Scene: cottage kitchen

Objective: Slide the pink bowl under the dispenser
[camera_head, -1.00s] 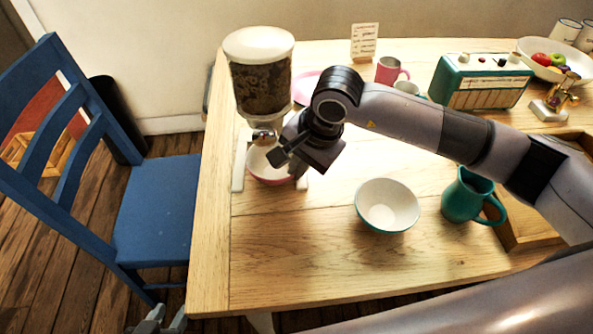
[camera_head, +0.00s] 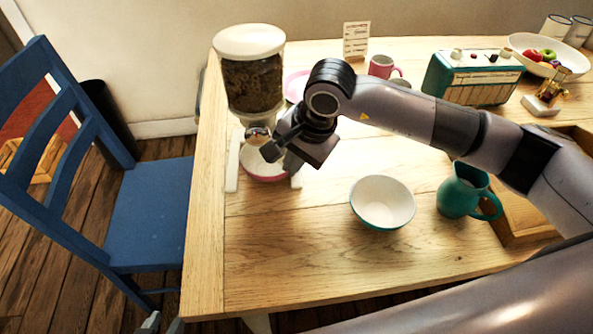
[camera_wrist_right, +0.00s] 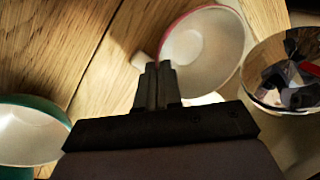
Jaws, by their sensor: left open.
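The pink bowl (camera_head: 266,172), white inside with a pink rim, sits on the table beneath the cereal dispenser (camera_head: 251,78), between its white feet. Its far part is hidden by the dispenser's spout and my right gripper. My right gripper (camera_head: 268,150) is at the bowl's near right side, in front of the spout. In the right wrist view its fingers (camera_wrist_right: 157,85) are together, with their tips at the outer edge of the pink bowl (camera_wrist_right: 203,50); I cannot tell whether they touch it. My left gripper (camera_head: 152,322) shows only partly at the bottom edge, open, away from the table things.
A teal bowl (camera_head: 383,203) and a teal jug (camera_head: 465,191) stand to the right. A pink mug (camera_head: 382,67), a card stand (camera_head: 356,41) and a green radio (camera_head: 470,78) are behind. A blue chair (camera_head: 148,213) stands left. The table's front left is clear.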

